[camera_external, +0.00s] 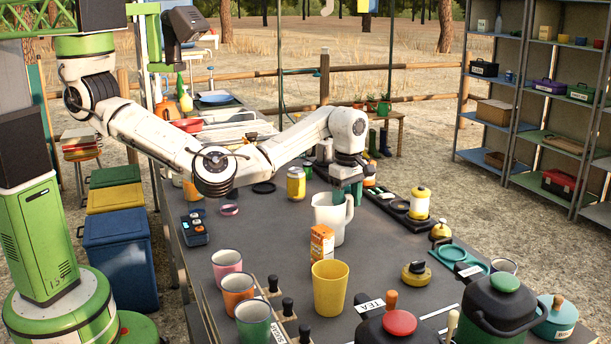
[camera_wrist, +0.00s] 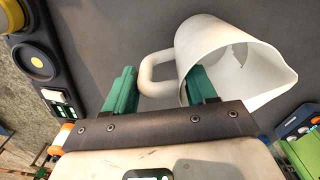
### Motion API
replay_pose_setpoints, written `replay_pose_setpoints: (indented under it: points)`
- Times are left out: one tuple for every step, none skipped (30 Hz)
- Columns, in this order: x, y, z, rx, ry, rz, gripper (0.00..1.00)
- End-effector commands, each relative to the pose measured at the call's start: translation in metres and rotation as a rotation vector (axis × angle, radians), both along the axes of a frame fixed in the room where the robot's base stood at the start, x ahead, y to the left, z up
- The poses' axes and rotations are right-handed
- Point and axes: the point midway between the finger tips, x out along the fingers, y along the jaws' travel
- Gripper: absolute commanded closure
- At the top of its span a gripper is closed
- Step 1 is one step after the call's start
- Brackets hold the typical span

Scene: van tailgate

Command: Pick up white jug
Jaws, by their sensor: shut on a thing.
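The white jug (camera_external: 331,222) is upright near the middle of the dark table in the external view, its handle to the right. My gripper (camera_external: 347,190) is above it with its green fingers down at the handle side. In the wrist view the jug (camera_wrist: 222,48) is at the upper right, its open mouth and spout facing right. There my gripper (camera_wrist: 163,90) is shut on the jug with the handle between the fingers; the right finger overlaps the mouth, the left is outside the handle. I cannot tell whether the jug's base touches the table.
An orange carton (camera_external: 322,243) and a yellow cup (camera_external: 329,289) stand close in front of the jug. Pink, orange and green mugs (camera_external: 253,322) are at front left. A yellow canister (camera_external: 420,203) stands right.

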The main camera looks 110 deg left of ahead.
Motion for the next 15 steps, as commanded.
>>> replay_pose_setpoints:
  points:
    - [0.0003, -0.0005, 0.0001, 0.0, -0.001, -0.001, 0.73]
    - [0.0003, -0.0005, 0.0001, -0.001, 0.0, -0.001, 0.76]
    - [0.0003, -0.0005, 0.0001, -0.001, 0.0, -0.001, 0.8]
    - [0.0003, -0.0005, 0.0001, -0.001, 0.0, -0.001, 0.83]
    - [0.0003, -0.0005, 0.0002, -0.001, 0.0, -0.001, 0.86]
    - [0.0003, -0.0006, 0.0002, -0.001, 0.0, -0.001, 0.9]
    - [0.0003, -0.0006, 0.0002, -0.001, 0.0, -0.001, 0.92]
    - [0.0003, -0.0006, 0.0002, -0.001, 0.0, -0.001, 0.95]
    - [0.0003, -0.0006, 0.0002, -0.001, 0.0, -0.001, 0.99]
    - [0.0003, -0.0006, 0.0002, -0.001, 0.0, -0.001, 1.0]
    - [0.0007, -0.0006, 0.0012, -0.001, -0.002, -0.001, 1.0]
    - [0.0007, -0.0006, 0.0012, -0.001, -0.002, -0.001, 1.0]
    - [0.0006, -0.0006, 0.0012, -0.001, -0.002, -0.001, 1.0]
    - [0.0006, -0.0006, 0.0012, -0.001, -0.002, -0.001, 1.0]
    - [0.0006, -0.0006, 0.0011, -0.001, -0.002, -0.001, 1.0]
